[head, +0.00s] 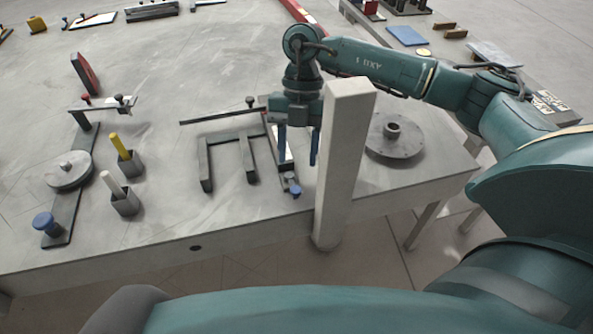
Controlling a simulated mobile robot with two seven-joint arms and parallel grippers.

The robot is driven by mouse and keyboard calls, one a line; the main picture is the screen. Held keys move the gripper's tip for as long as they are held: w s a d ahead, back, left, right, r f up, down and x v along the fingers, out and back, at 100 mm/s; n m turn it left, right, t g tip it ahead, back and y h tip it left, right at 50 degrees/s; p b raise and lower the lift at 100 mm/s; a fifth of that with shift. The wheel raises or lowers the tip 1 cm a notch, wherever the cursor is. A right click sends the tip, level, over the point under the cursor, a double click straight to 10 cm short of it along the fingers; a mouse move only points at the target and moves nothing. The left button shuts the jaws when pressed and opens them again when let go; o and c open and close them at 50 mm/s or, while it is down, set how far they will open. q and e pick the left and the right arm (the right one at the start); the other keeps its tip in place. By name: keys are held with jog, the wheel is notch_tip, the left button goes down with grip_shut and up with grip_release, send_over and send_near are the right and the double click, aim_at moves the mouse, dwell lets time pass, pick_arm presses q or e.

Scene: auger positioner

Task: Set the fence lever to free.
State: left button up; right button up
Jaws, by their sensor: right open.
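A dark fork-shaped frame (231,138) stands on the grey table, with a thin dark bar behind it. Beside it, a narrow dark rail with a white strip runs towards the front edge. A small blue-knobbed part (292,185) sits at the rail's front end and looks like the fence lever; its setting cannot be read. My right gripper (298,162) points down over the rail, blue fingers apart and empty. Its fingertips appear just behind the blue knob; contact cannot be judged. My left gripper is out of view.
A tall pale post (343,165) stands close to the right of my right gripper. A round grey disc with a hub (394,138) lies beyond it. At left are a bar with a disc and blue knob (46,224), and yellow (121,147) and white handles in holders.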

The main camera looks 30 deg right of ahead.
jog(key=v, duration=0.6)
jog(key=shift+r, duration=0.3)
jog(key=shift+w+d, duration=0.1)
